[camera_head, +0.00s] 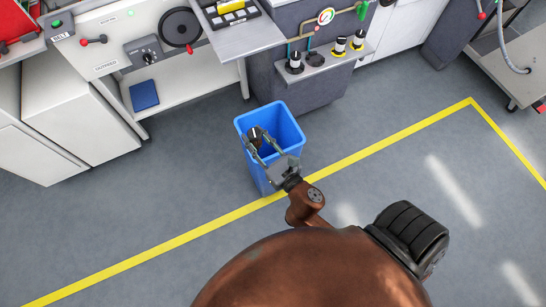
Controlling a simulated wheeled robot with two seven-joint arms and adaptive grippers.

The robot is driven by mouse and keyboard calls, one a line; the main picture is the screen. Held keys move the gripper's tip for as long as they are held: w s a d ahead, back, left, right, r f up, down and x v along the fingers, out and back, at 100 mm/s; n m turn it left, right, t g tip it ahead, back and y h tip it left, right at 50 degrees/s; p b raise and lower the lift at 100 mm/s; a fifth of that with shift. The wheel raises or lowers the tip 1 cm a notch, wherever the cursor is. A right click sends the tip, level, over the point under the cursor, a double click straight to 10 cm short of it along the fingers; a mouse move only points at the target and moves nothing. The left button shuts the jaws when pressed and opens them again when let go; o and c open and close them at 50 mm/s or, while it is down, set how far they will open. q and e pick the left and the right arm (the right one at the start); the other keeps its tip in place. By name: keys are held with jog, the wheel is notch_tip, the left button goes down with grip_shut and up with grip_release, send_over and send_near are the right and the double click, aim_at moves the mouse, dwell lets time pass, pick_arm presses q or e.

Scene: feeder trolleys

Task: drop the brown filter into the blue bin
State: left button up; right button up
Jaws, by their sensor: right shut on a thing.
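The blue bin (286,124) stands on the floor in front of the machines, with its open top facing up. My right gripper (257,140) reaches over the bin's opening from the near side. It is shut on a small dark brown filter (255,133) with a light mark on it. The filter appears over the left part of the opening; its exact height against the rim is hard to tell. My left gripper is not in view.
A blue box (144,95) lies on a lower shelf at left. A yellow floor line (390,140) crosses open grey floor. A grey trolley (510,75) stands at far right.

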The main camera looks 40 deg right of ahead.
jog(key=w+d+f+m+h+b, duration=0.1)
jog(key=w+d+f+h, duration=0.2)
jog(key=d, duration=0.4)
jog(key=w+d+f+m+b, duration=0.1)
jog(key=w+d+f, duration=0.2)
jog(key=w+d, duration=0.3)
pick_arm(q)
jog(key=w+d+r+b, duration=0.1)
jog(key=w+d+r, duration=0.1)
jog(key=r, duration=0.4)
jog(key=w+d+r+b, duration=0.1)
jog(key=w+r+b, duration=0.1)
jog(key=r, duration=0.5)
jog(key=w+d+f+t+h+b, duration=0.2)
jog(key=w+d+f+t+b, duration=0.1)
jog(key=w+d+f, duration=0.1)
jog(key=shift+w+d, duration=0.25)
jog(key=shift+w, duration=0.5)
pick_arm(e)
notch_tip(320, 180, down, 6)
jog(key=s, duration=0.1)
jog(key=shift+s+d+f, duration=0.2)
jog(key=shift+d, duration=0.15)
jog(key=o, duration=1.4)
jog(key=shift+c, duration=0.2)
